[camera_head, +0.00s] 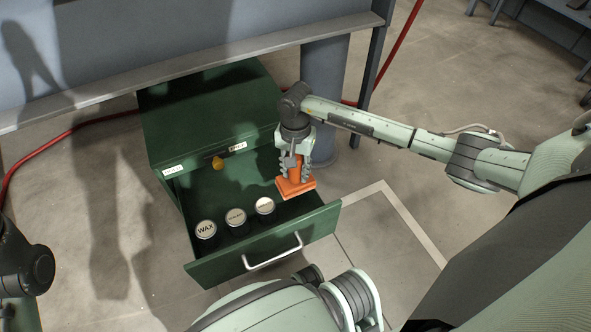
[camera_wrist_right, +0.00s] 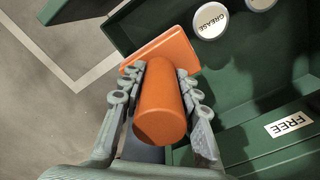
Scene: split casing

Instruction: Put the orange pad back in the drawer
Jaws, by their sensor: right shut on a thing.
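The orange pad (camera_head: 296,187) is a flat orange plate with an upright cylindrical handle. My right gripper (camera_head: 297,172) is shut on the handle, with the plate below the fingers. The pad is over the right end of the open green drawer (camera_head: 235,262), near its right wall. In the right wrist view the handle (camera_wrist_right: 160,108) stands between the fingers of my right gripper (camera_wrist_right: 162,95), and the plate (camera_wrist_right: 160,50) overlaps the drawer's edge. I cannot tell its exact height above the drawer floor.
Three round-lidded cans stand in the drawer along its front: a WAX can (camera_head: 206,229), a middle can (camera_head: 236,217) and a GREASE can (camera_head: 265,206) closest to the pad. A red hose (camera_head: 60,135) crosses the floor.

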